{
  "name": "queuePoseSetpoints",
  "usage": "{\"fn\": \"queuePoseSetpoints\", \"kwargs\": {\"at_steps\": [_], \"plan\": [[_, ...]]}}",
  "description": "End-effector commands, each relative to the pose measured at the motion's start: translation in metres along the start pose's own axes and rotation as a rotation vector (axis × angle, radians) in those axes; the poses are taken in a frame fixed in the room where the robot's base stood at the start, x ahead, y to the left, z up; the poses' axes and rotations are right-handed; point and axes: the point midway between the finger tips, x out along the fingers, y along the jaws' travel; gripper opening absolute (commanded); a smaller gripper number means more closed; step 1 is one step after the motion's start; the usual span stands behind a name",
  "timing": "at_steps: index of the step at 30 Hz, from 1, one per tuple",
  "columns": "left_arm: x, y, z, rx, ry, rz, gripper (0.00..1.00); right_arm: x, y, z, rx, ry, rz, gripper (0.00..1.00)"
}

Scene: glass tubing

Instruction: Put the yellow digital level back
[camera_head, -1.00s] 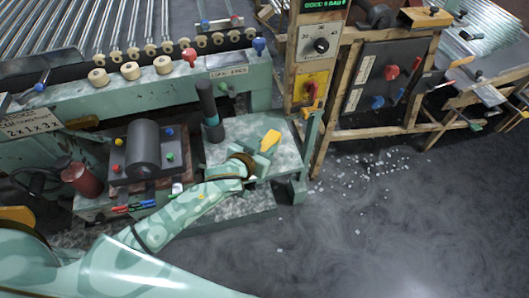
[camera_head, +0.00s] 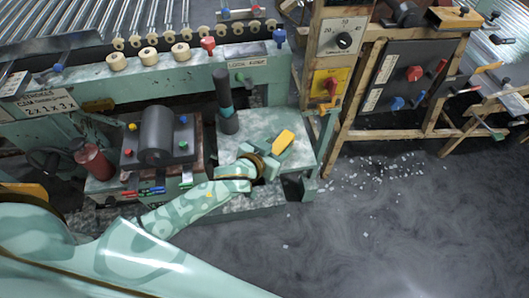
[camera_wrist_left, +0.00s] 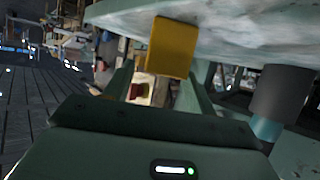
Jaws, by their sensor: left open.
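The yellow digital level (camera_head: 284,140) is a small yellow block at the right part of the mottled pale-green bench top (camera_head: 262,122). It also shows in the left wrist view (camera_wrist_left: 172,47), overlapping the bench edge just beyond the fingers. I cannot tell whether it rests flat on the bench. My left gripper (camera_head: 272,163) is at the bench's front edge, just below and left of the level in the head view. Its two fingers (camera_wrist_left: 158,88) are open, with the level ahead of their tips. I cannot tell whether they touch it. My right gripper is not in view.
A dark upright cylinder with a teal band (camera_head: 226,103) stands left on the bench top. A machine with a dark drum (camera_head: 157,137) and a red canister (camera_head: 94,161) are farther left. A wooden-framed control panel (camera_head: 327,88) stands at the back right. The right floor has scattered pale bits.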

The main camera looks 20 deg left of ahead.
Motion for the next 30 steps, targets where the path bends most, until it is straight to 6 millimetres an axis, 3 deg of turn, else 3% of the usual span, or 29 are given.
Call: {"fn": "queuePoseSetpoints", "kwargs": {"at_steps": [6,13,18,30], "plan": [[-0.055,0.0,-0.006,0.001,0.002,-0.001,0.56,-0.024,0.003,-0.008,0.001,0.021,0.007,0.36],[-0.097,0.0,-0.003,0.0,0.002,-0.001,0.56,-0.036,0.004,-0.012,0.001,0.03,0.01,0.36],[-0.107,0.0,-0.002,0.002,0.002,-0.001,0.56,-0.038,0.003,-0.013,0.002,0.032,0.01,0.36],[-0.107,0.0,-0.001,0.001,0.002,-0.001,0.56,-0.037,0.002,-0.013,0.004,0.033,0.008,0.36]]}}
